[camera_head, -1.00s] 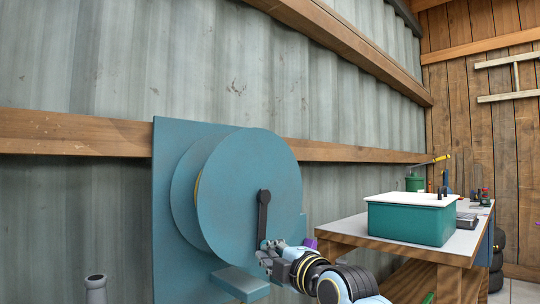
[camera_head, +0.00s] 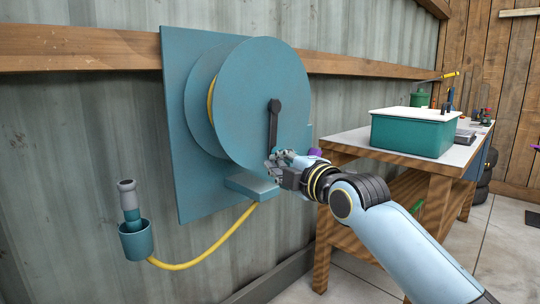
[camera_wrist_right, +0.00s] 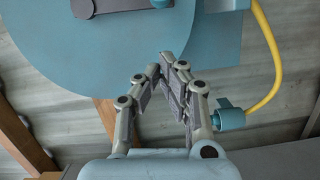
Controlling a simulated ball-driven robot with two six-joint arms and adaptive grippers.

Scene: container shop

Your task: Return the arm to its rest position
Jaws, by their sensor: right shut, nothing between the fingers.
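My right gripper (camera_head: 274,164) is at the lower edge of the teal hose reel (camera_head: 262,85), by the lower end of its dark crank (camera_head: 273,120). In the right wrist view, the fingertips (camera_wrist_right: 166,66) are together with nothing between them, in front of the reel's disc (camera_wrist_right: 115,60). The crank's end (camera_wrist_right: 82,8) shows at the upper left there, apart from the fingertips. My right arm reaches in from the lower right of the head view. My left gripper is not in view.
A yellow hose (camera_head: 190,264) runs from the reel to a grey nozzle in a teal holder (camera_head: 136,240). A table (camera_head: 385,156) bearing a green box (camera_head: 410,136) stands right of the gripper. A wooden rail (camera_head: 85,48) crosses the wall. Floor is free at the lower right.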

